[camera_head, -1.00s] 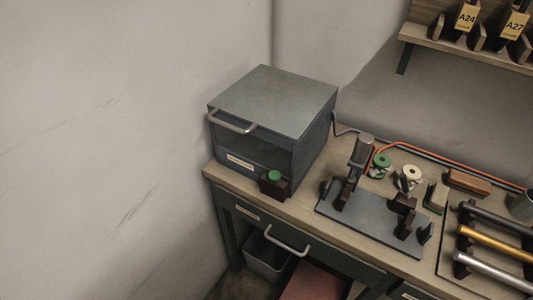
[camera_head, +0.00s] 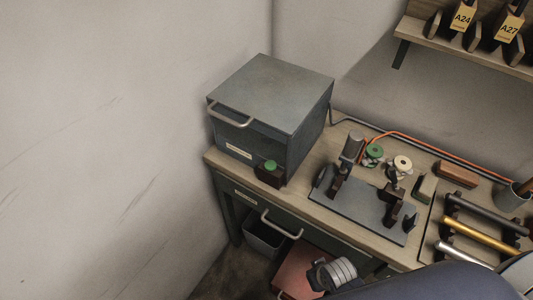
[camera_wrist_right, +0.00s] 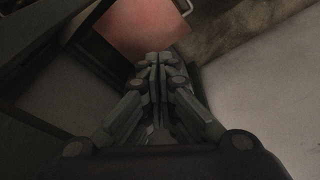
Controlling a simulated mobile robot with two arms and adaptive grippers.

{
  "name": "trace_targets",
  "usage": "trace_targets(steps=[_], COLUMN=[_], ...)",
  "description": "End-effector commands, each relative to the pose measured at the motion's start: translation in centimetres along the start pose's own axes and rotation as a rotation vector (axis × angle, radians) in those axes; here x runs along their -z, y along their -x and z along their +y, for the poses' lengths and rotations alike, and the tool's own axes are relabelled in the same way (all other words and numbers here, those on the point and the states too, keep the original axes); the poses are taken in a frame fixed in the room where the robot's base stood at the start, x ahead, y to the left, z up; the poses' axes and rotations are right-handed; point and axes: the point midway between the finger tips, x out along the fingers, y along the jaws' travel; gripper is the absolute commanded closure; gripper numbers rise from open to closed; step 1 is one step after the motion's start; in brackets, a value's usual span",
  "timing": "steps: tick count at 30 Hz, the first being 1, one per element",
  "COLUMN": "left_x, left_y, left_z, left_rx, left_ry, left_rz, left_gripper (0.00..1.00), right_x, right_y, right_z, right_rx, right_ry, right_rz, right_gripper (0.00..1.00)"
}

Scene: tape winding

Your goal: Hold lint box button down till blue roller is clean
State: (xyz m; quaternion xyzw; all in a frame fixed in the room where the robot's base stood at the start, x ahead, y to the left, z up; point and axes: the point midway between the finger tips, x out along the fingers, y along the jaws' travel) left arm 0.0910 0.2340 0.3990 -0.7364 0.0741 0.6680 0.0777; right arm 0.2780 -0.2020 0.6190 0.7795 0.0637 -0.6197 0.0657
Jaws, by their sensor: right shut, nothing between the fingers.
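The lint box (camera_head: 268,95) is a grey steel box with a handled lid at the left end of the bench. Its green button (camera_head: 270,165) sits on a dark block at the box's front right corner, and nothing touches it. No blue roller can be made out. My right gripper (camera_wrist_right: 155,60) is shut and empty in the right wrist view, pointing toward a reddish surface below the bench. In the head view part of my arm shows at the bottom right, well below the button. My left gripper is not in view.
A winding stand (camera_head: 365,205) stands right of the box. Green (camera_head: 374,151) and cream (camera_head: 402,164) spools lie behind it. Black, gold and silver bars (camera_head: 480,236) lie in a rack at right. The drawer handle (camera_head: 281,226) juts out below the bench, above a grey bin (camera_head: 262,238).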

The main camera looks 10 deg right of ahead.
Motion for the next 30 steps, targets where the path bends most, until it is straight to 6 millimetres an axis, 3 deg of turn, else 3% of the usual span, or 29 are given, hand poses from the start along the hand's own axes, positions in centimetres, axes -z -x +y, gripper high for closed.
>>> trace_targets(steps=[1,11,15,24,30], left_x=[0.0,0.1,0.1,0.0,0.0], left_y=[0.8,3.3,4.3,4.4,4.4], left_z=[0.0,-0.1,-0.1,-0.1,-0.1], left_rx=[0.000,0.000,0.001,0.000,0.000], left_ry=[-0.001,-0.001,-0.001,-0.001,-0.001], left_rz=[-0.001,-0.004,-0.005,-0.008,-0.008], left_gripper=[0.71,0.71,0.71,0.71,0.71], right_x=[1.1,6.2,10.4,17.3,20.9], right_y=[2.6,16.0,22.0,25.2,26.6], right_z=[0.1,-0.3,-2.9,-9.3,-12.2], right_rx=[-0.001,0.020,0.094,0.239,0.289], right_ry=[-0.001,0.035,0.179,0.619,0.939], right_rz=[0.013,0.075,0.140,0.227,0.255], right_gripper=[1.00,1.00,1.00,1.00,1.00])
